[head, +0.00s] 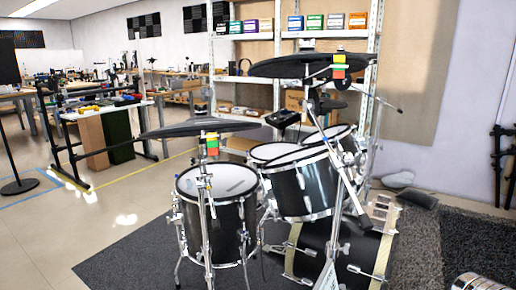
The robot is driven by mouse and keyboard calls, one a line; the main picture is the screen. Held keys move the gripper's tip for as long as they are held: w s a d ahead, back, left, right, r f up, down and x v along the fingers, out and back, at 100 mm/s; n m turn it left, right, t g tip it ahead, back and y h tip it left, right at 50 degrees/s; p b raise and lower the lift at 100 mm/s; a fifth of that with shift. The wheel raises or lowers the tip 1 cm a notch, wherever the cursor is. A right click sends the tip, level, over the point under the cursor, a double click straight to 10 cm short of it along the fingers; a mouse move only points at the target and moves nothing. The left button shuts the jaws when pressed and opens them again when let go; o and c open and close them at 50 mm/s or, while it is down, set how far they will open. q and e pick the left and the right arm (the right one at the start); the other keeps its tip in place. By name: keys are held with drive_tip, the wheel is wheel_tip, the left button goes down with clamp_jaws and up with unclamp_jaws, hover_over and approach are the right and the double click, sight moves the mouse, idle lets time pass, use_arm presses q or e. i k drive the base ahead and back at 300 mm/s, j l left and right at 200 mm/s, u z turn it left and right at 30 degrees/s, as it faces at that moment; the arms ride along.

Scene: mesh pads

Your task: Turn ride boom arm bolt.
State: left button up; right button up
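A drum kit stands on a dark rug, with two dark cymbals on stands. The upper cymbal (300,66) is at the top centre right, and the lower cymbal (188,129) is at the left above a floor tom (222,181). Which one is the ride cannot be told. A slanted silver boom arm (334,153) runs down below the upper cymbal. A red, yellow and green marker (339,67) is by the upper cymbal's mount, and a similar marker (209,145) is below the lower cymbal. The bolt itself is too small to pick out. Neither gripper is in view.
The bass drum (337,249) lies low at the right, with rack toms (303,184) above it. A shelf (262,77) with boxes stands behind. A white table (103,110) is at the left. Open floor (108,221) lies left of the kit.

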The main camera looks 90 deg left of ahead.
sight(207, 176)
drive_tip(key=i+u, duration=0.1)
drive_tip(key=u, duration=0.35)
drive_tip(key=i+l+u, duration=0.1)
drive_tip(key=u, duration=0.4)
drive_tip(key=i+l+u, duration=0.1)
drive_tip(key=u, duration=0.35)
drive_tip(key=l+u, duration=0.25)
drive_tip(key=u, duration=0.25)
drive_tip(key=l+u, duration=0.2)
drive_tip(key=u, duration=0.25)
drive_tip(key=i+l+u, duration=0.15)
drive_tip(key=u, duration=0.35)
drive_tip(key=i+l+u, duration=0.1)
drive_tip(key=l+u, duration=0.55)
drive_tip(key=u, duration=0.3)
drive_tip(key=i, duration=0.05)
